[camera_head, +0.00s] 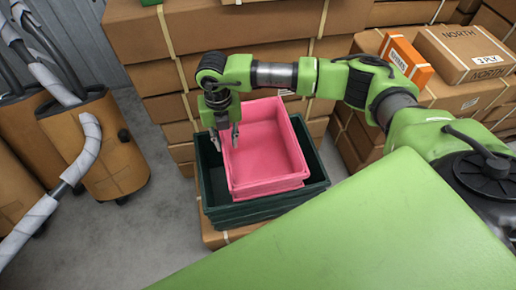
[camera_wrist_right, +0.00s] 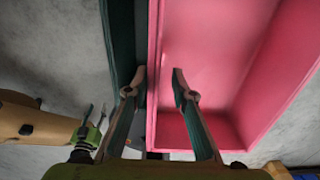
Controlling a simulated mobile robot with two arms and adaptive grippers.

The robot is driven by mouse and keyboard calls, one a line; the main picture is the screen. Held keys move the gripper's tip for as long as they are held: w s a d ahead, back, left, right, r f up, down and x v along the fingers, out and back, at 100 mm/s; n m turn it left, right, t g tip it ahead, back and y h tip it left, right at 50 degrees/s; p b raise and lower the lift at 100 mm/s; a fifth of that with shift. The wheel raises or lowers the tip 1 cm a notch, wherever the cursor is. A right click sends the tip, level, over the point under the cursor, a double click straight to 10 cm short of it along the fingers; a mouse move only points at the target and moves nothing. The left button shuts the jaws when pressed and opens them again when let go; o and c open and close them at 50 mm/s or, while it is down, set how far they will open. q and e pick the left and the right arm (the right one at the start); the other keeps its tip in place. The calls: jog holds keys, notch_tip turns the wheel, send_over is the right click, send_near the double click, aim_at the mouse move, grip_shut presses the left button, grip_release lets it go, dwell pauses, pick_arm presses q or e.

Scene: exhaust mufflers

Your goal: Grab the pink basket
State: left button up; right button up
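The pink basket (camera_head: 265,150) is an open rectangular box. It sits tilted within the dark green crate (camera_head: 305,193), its upper part above the crate's rim. My right gripper (camera_head: 225,140) points down at the basket's left wall in the head view. In the right wrist view the right gripper (camera_wrist_right: 159,78) is open. One finger is over the basket's inside and the other is outside its wall, so the wall of the pink basket (camera_wrist_right: 225,60) lies between them. A small green part with two spread prongs (camera_wrist_right: 95,113), apparently my left gripper, shows at lower left there.
Stacked cardboard boxes (camera_head: 240,35) stand behind the crate, and more boxes (camera_head: 465,50) with an orange box (camera_head: 407,60) stand at right. Brown canisters (camera_head: 105,150) with wrapped hoses stand at left. Grey floor (camera_head: 130,235) is clear at front left.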

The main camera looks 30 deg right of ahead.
jog(key=f, duration=0.4)
jog(key=shift+s+a+f, duration=0.1)
jog(key=shift+s+a, duration=0.2)
jog(key=shift+s, duration=0.05)
jog(key=shift+f, duration=0.5)
pick_arm(q)
jog(key=shift+w+r, duration=0.5)
jog(key=shift+r, duration=0.35)
pick_arm(e)
grip_shut()
